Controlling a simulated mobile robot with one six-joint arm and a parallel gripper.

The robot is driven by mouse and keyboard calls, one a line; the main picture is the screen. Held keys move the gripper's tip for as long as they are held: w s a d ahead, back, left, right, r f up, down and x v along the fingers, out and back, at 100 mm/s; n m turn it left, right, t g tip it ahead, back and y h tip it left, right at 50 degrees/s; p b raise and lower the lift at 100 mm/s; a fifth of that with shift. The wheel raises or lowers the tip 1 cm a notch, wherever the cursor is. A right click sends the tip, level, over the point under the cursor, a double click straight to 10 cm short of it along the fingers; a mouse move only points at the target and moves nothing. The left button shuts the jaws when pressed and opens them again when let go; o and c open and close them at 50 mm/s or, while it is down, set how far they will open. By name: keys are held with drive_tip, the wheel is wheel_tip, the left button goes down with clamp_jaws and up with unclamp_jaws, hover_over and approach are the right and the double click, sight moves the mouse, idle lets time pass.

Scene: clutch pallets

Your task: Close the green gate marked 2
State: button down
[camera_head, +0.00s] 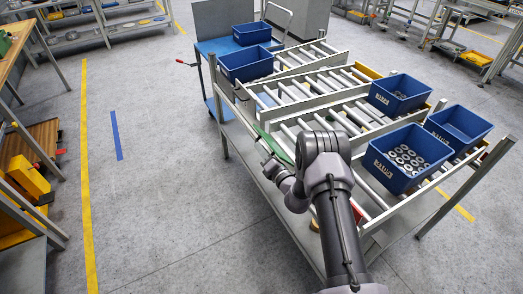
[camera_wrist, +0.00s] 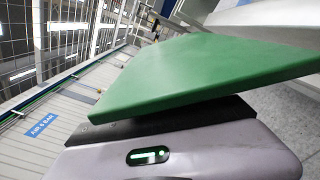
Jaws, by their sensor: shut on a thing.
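The green gate (camera_head: 277,147) is a flat panel at the front left end of the roller lanes, partly hidden by my arm in the head view. It also shows large in the wrist view (camera_wrist: 200,70), as a slanted panel right over the gripper body. No number 2 can be read on it in either view. My gripper (camera_head: 265,150) is at the gate's left edge and is shut on it. The fingertips are too small in the head view and hidden in the wrist view.
Blue crates with metal rings (camera_head: 408,151) (camera_head: 399,88) and an empty one (camera_head: 459,121) stand on the right of the roller rack. A blue trolley (camera_head: 207,47) with a blue crate (camera_head: 252,33) stands behind. Another blue crate (camera_head: 246,59) is nearby.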

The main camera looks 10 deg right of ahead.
drive_tip(key=c, duration=1.5)
unclamp_jaws()
